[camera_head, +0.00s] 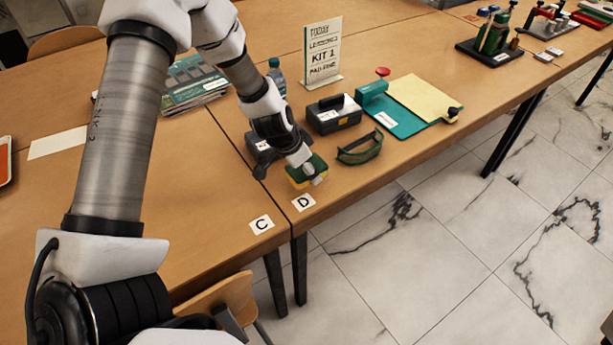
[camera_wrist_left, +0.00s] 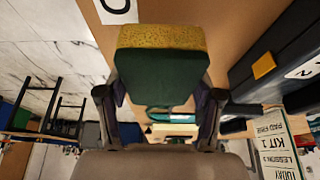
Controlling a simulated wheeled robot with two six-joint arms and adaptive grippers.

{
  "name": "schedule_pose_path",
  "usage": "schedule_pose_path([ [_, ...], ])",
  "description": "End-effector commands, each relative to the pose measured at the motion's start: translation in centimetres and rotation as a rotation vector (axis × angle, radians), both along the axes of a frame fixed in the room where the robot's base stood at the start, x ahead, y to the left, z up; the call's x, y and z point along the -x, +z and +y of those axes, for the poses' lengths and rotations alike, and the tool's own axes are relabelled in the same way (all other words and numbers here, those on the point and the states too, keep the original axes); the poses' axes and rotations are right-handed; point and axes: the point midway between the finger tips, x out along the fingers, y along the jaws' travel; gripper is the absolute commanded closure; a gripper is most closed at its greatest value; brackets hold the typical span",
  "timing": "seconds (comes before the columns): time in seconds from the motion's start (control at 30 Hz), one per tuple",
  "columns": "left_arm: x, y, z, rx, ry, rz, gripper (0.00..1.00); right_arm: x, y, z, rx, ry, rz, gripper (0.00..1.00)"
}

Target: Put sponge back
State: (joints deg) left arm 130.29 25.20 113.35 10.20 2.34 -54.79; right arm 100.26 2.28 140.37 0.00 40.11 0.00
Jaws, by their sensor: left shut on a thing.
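A sponge (camera_head: 307,171) with a green side and a yellow side is at my left gripper (camera_head: 310,172), over the table near the card marked D (camera_head: 303,202). In the left wrist view the sponge (camera_wrist_left: 162,66) sits between the two fingers of my left gripper (camera_wrist_left: 160,100), which are shut on it. I cannot tell from these frames whether the sponge touches the table. My right gripper is in neither view.
Green goggles (camera_head: 360,150) lie right of the sponge. A dark toolbox (camera_head: 334,116), a KIT 1 sign (camera_head: 323,55), a teal board with yellow paper (camera_head: 425,97) and a blue bottle (camera_head: 276,75) stand behind. Card C (camera_head: 262,224) lies left, near the table's front edge.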

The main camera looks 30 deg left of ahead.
Motion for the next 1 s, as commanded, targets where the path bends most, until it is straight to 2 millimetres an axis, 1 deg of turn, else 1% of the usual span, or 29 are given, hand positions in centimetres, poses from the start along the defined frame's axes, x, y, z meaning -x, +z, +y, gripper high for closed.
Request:
schedule_pose_path([
  [0.1, -0.1, -2.9, 0.1, 0.000, 0.000, 0.001, 0.85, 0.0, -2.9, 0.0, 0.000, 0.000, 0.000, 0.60],
  [0.2, -0.1, -4.0, 0.1, 0.000, 0.000, 0.000, 0.85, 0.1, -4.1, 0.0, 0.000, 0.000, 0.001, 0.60],
  [0.4, -0.1, -3.5, 0.1, 0.000, -0.001, 0.000, 0.85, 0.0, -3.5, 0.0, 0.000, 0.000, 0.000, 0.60],
  [0.57, -0.1, -4.0, 0.0, 0.000, 0.000, 0.000, 0.85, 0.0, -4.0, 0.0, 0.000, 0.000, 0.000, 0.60],
  [0.6, -0.1, -3.9, 0.0, 0.000, -0.001, 0.000, 0.28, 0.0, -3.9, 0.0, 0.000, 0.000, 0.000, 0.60],
  [0.63, -0.1, -3.9, 0.0, 0.000, 0.000, 0.000, 0.17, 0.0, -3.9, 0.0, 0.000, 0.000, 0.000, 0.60],
  [0.67, -0.1, -3.9, 0.0, 0.000, 0.000, 0.000, 0.10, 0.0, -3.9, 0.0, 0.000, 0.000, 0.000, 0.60],
  [1.0, -0.1, -3.7, 0.0, 0.000, -0.001, 0.000, 0.10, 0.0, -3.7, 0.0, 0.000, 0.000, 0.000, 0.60],
])
